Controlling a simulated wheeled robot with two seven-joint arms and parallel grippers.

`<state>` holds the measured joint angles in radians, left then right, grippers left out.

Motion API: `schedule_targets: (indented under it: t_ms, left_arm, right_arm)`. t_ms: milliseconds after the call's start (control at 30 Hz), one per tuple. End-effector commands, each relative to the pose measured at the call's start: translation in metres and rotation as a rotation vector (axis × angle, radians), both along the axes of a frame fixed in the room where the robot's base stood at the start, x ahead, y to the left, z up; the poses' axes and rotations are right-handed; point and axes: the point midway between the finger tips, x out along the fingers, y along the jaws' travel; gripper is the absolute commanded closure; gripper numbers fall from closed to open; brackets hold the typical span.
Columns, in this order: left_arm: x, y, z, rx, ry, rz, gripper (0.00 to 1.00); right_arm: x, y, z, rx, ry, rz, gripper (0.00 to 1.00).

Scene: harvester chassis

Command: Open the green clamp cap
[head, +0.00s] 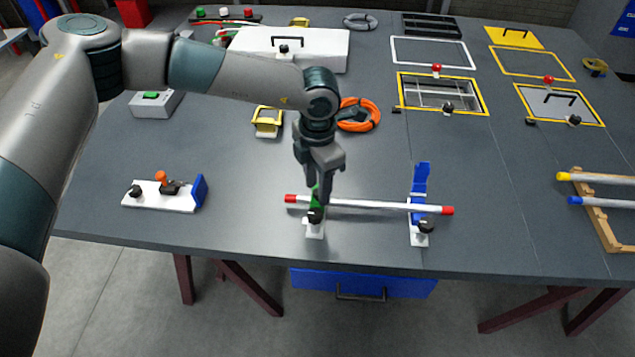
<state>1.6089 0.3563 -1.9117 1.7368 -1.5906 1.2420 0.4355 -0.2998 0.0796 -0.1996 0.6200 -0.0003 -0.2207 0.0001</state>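The green clamp cap (315,196) shows only in part, at the left clamp (315,228), which has a white base and a black knob. A white rod (365,204) with red ends lies across this clamp and the blue clamp to its right. My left gripper (320,190) points down at the green cap and hides much of it. I cannot tell whether its fingers are closed on the cap or only beside it. The blue clamp's cap (420,180) stands up, swung open. My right gripper is not in view.
A white plate with a blue block (165,196) lies to the left. A yellow bracket (267,121) and an orange cable coil (358,114) lie behind my gripper. A wooden rack (600,215) with rods stands at the right. The table's front edge is close to the clamps.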

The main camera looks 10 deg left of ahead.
Motion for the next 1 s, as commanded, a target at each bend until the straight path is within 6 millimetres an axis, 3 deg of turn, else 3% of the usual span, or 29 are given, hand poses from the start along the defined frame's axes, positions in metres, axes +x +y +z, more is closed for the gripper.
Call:
schedule_targets:
  t_ms: [133, 267, 300, 667, 1000]
  left_arm:
    - [0.000, 0.000, 0.000, 0.000, 0.000, 0.000, 0.66]
    - [0.000, 0.000, 0.000, 0.000, 0.000, 0.000, 0.97]
    - [0.000, 0.000, 0.000, 0.000, 0.000, 0.000, 1.00]
    - [0.002, 0.000, 0.000, -0.001, 0.019, 0.001, 1.00]
    - [0.012, -0.001, 0.005, -0.002, 0.148, 0.003, 1.00]
  right_arm:
    - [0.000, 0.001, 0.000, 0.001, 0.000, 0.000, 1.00]
    - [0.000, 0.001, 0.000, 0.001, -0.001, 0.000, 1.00]
    - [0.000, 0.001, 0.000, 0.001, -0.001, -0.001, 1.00]
    - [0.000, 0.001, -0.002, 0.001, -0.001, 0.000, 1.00]
    - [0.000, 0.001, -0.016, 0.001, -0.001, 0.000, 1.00]
